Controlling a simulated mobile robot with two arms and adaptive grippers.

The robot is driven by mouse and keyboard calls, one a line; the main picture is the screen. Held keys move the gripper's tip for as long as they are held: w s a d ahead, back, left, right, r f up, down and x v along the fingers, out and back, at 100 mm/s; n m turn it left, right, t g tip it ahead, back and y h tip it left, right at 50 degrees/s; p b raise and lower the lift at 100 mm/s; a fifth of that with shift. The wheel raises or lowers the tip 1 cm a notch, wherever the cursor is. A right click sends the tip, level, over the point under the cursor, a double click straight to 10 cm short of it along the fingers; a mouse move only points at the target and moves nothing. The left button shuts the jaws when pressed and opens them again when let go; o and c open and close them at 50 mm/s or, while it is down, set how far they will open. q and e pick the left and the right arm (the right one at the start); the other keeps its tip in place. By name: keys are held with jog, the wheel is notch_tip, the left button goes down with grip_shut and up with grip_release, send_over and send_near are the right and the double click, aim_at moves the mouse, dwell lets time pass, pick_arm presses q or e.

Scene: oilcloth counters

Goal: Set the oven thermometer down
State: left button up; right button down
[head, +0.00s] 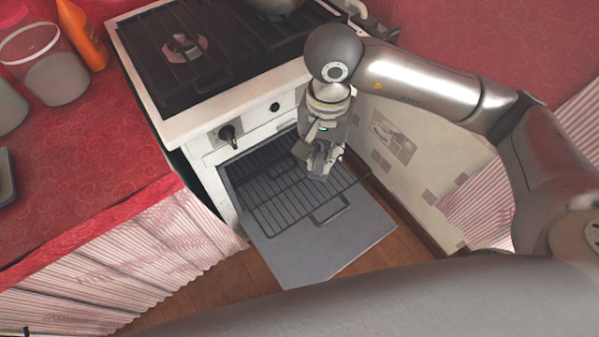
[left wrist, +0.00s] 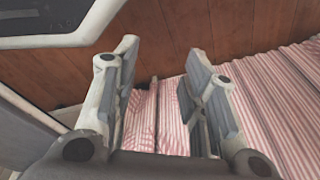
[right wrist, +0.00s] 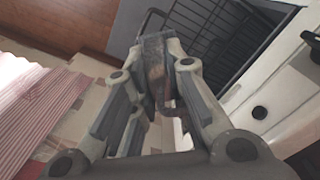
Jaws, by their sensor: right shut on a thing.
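My right gripper (head: 319,168) is over the right part of the pulled-out oven rack (head: 268,214), in front of the open oven. In the right wrist view the gripper (right wrist: 157,62) is shut on a dark grey-brown piece, the oven thermometer (right wrist: 156,50) as far as I can tell. Its face is hidden, and I cannot tell whether it touches the rack. My left gripper (left wrist: 163,55) shows only in its own wrist view, open and empty, facing striped cloth and the wooden floor.
The oven door (head: 325,247) hangs open under the rack. The white stove (head: 205,120) has a black hob on top. A red counter (head: 85,165) with a clear container (head: 57,78) and orange bottle (head: 82,35) stands left. A patchwork panel (head: 400,150) is close on the right.

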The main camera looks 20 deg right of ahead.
jog(key=a+f+m+b, duration=0.4)
jog(key=f+b, duration=0.2)
jog(key=f, duration=0.3)
pick_arm(q)
jog(key=w+r+t+b, duration=0.1)
jog(key=w+r+b, duration=0.45)
jog(key=w, duration=0.25)
pick_arm(e)
jog(key=m+b, duration=0.1)
jog(key=m, duration=0.3)
send_over(307, 181)
notch_tip(307, 181, down, 14)
jog(key=shift+s+a+f, duration=0.1)
jog(key=shift+s, duration=0.05)
notch_tip(307, 181, down, 3)
jog(key=shift+r+b, duration=0.2)
jog(key=shift+b, duration=0.15)
pick_arm(q)
jog(key=w+v, duration=0.1)
jog(key=v, duration=0.8)
jog(key=shift+d+r+t, duration=0.3)
jog(key=shift+d, duration=0.1)
pick_arm(e)
jog(key=shift+f, duration=0.35)
pick_arm(q)
jog(key=shift+w, duration=0.1)
